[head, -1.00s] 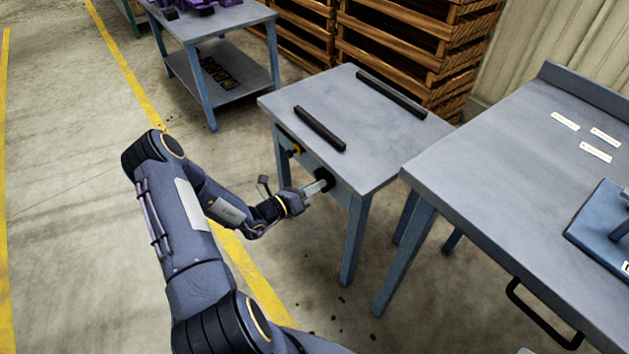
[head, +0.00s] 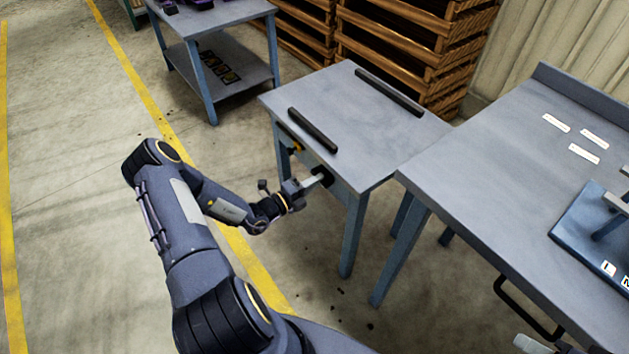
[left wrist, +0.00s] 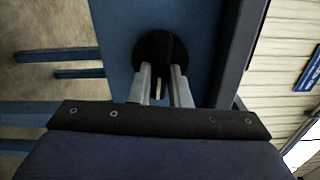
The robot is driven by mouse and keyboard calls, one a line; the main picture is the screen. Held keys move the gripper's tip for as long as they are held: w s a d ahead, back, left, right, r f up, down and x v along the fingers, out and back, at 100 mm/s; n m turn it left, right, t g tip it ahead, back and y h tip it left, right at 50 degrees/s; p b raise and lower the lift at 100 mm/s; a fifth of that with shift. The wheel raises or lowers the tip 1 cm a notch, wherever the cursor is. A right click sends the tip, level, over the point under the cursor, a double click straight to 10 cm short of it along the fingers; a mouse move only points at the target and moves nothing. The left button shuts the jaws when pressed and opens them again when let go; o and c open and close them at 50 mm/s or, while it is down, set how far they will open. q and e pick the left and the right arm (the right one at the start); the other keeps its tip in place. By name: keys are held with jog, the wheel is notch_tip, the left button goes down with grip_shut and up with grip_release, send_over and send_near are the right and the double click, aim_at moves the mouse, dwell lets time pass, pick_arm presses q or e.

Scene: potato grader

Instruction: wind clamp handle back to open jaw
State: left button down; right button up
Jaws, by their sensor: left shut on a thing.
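The clamp handle (left wrist: 157,58) is a dark piece on a round black boss on the blue front panel of a small grey-topped table. My left gripper (head: 318,180) reaches the table's front from the left. It is shut on the handle, with its two pale fingers either side of it in the left wrist view (left wrist: 160,88). The fingers hide part of the handle. Two black bars lie on the tabletop, a near one (head: 313,130) and a far one (head: 389,92), with bare top between them. A pale piece at the bottom right edge may be my right gripper (head: 532,344), mostly cut off.
An orange-yellow part (head: 295,146) sits on the same front panel, left of the handle. A larger grey bench (head: 480,160) stands close on the right, with a blue fixture (head: 590,235). Wooden crates (head: 410,45) stand behind. The floor at left is open.

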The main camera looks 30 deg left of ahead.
pick_arm(q)
jog(key=shift+n, duration=0.5)
jog(key=c, duration=1.4)
grip_release()
jog(key=shift+o, duration=0.2)
jog(key=shift+s, duration=0.1)
jog(key=v, duration=0.7)
jog(key=shift+s+a+p, duration=0.2)
jog(key=shift+s+p, duration=0.1)
jog(key=shift+p, duration=0.05)
